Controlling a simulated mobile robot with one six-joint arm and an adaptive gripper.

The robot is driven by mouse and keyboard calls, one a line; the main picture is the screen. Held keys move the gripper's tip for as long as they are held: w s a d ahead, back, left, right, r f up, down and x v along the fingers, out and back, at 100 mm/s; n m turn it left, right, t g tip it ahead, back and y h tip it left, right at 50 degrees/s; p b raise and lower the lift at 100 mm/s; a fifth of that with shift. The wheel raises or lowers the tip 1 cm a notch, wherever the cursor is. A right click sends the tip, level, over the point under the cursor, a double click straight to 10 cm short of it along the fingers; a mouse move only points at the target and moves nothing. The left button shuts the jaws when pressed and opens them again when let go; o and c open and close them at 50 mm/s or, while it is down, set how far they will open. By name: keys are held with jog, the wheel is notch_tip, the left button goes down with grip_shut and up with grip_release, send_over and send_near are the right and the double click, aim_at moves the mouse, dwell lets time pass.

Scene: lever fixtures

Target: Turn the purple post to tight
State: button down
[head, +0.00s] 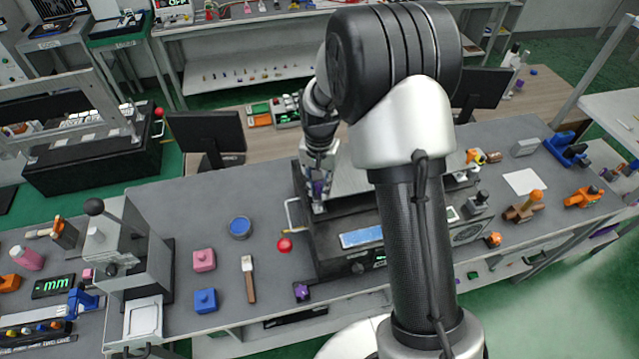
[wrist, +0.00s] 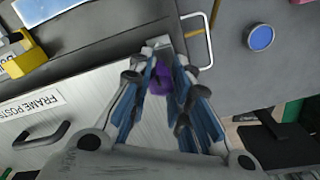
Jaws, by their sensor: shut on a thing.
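The purple post (wrist: 160,78) shows in the wrist view between the fingers of my gripper (wrist: 158,82). The fingers are closed around it, one on each side. In the head view my gripper (head: 318,190) reaches down at the left end of the black-and-grey machine, and a little of the purple post (head: 318,187) shows between its fingers. The post's base and any tight marking are hidden. A plate labelled "FRAME POSTS" (wrist: 38,116) lies to the left in the wrist view.
A blue round dish (head: 240,227), pink block (head: 204,260), blue block (head: 205,300) and brush (head: 248,278) lie on the grey bench. Bare bench lies between them.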

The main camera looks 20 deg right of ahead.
jog(key=c, duration=1.5)
grip_release()
jog(key=shift+o, duration=0.2)
jog(key=shift+r, duration=0.1)
notch_tip(320, 180, up, 12)
